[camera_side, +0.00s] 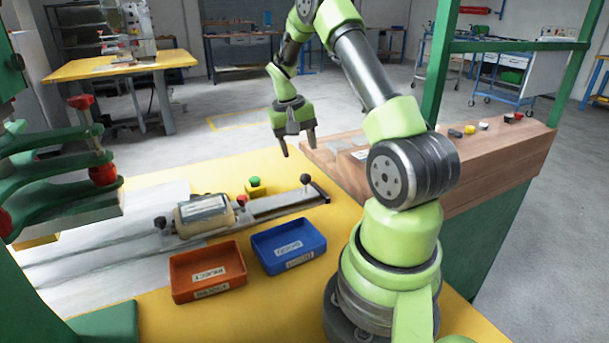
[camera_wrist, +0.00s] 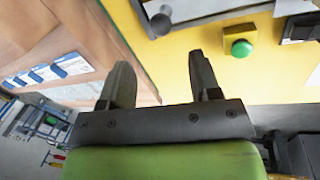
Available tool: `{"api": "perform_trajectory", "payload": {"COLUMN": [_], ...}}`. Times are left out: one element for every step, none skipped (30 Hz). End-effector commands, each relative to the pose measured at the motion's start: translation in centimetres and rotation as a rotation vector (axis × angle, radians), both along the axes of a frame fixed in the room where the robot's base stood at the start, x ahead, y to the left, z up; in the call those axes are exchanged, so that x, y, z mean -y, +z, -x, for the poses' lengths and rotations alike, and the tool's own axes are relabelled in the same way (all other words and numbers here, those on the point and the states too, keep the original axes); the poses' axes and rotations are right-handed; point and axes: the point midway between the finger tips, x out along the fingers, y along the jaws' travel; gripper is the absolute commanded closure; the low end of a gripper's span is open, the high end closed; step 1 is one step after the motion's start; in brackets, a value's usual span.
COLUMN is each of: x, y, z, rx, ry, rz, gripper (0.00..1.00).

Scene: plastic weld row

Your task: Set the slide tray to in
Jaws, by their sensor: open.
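The slide tray (camera_side: 265,206) is a long grey plate on a rail, lying to the right of the green press and not under its head. A beige block-shaped part (camera_side: 203,214) with a label sits on its left part. A black knob (camera_side: 305,180) stands at the tray's right end; it also shows in the wrist view (camera_wrist: 160,23), with part of the grey plate beside it. My gripper (camera_side: 299,146) is open and empty, above and beyond the knob, apart from it. Its two fingers (camera_wrist: 161,62) show spread in the wrist view.
The green press (camera_side: 60,165) with red knobs stands at left. A green button (camera_side: 255,182) on a yellow box is behind the tray. An orange-red bin (camera_side: 207,270) and a blue bin (camera_side: 288,246) lie in front. A wooden bench (camera_side: 475,172) is at right.

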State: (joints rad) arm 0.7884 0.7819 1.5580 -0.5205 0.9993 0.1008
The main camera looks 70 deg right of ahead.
Motion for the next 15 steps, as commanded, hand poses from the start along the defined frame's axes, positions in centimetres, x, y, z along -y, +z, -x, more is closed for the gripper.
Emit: {"api": "perform_trajectory", "payload": {"x": [0.0,0.0,0.1,0.2,0.2,0.3,0.3,0.4,0.5,0.5,0.6,0.6,0.7,0.7,0.7], "y": [-0.9,-1.4,-2.2,-2.8,-3.4,-4.1,-4.7,-5.2,-5.8,-6.3,-6.7,-7.1,-7.4,-7.7,-8.0], "z": [0.2,0.3,0.4,0.5,0.6,0.7,0.8,0.9,1.0,1.1,1.1,1.2,1.2,1.3,1.3], "rx": [-0.003,-0.003,-0.003,-0.003,-0.004,-0.004,-0.004,-0.003,-0.003,-0.002,-0.002,-0.001,-0.001,-0.001,0.0], "ry": [0.0,0.001,0.0,0.001,0.001,0.001,0.002,0.001,0.0,0.001,0.001,0.0,0.0,0.0,0.002], "rz": [-0.005,-0.005,-0.005,-0.005,-0.006,-0.006,-0.005,-0.005,-0.006,-0.005,-0.005,-0.003,-0.003,-0.003,-0.003], "gripper": [0.43,0.43,0.43,0.43,0.43,0.43,0.43,0.43,0.43,0.43,0.43,0.43,0.43,0.43,0.43]}}
